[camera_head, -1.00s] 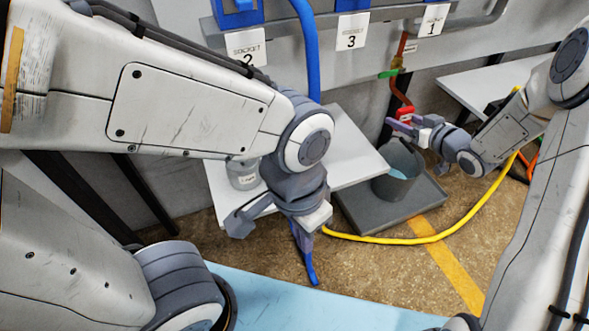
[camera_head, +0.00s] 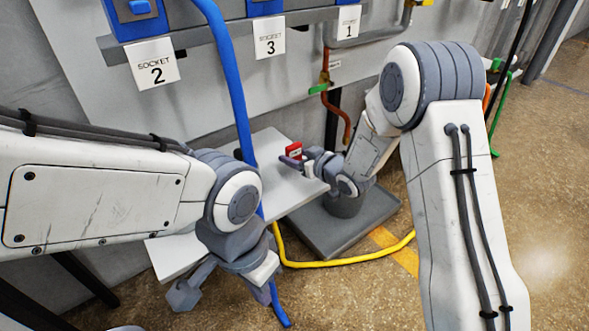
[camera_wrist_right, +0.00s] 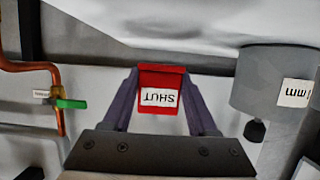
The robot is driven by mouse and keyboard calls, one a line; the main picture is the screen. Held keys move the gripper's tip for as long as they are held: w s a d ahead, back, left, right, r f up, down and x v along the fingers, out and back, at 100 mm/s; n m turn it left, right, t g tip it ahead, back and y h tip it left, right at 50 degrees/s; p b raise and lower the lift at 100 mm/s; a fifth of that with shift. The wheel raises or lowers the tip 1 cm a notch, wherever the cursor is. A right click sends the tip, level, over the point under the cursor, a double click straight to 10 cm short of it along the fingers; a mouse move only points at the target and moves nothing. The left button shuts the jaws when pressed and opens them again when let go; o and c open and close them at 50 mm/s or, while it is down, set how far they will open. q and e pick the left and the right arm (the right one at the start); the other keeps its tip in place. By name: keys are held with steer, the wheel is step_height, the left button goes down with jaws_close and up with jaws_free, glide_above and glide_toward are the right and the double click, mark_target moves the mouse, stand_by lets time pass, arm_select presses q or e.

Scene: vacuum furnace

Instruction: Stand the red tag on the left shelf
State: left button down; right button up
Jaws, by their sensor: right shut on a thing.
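The red tag (camera_head: 294,150), with a white label reading SHUT, is between the fingers of my right gripper (camera_head: 297,161). In the right wrist view the tag (camera_wrist_right: 161,88) appears upside down, with a finger against each side. My right gripper is shut on it. In the head view the tag overlaps the far right part of the pale left shelf (camera_head: 287,198); its height above it is unclear. My left gripper (camera_head: 224,289) is open and empty, low in front of the shelf. My left arm hides part of the shelf.
A grey cylinder (camera_wrist_right: 268,85) with a label stands at the right of the wrist view. A green-handled valve (camera_wrist_right: 70,103) is on the copper pipe at left. A grey tray (camera_head: 350,236) and yellow cable (camera_head: 335,263) lie on the floor. A blue cable (camera_head: 232,75) hangs before the shelf.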

mark_target(295, 172)
step_height(295, 172, down, 4)
steer(key=shift+r+b, duration=0.25)
steer(key=shift+b, duration=0.6)
steer(key=shift+r, duration=0.1)
steer(key=o, duration=1.3)
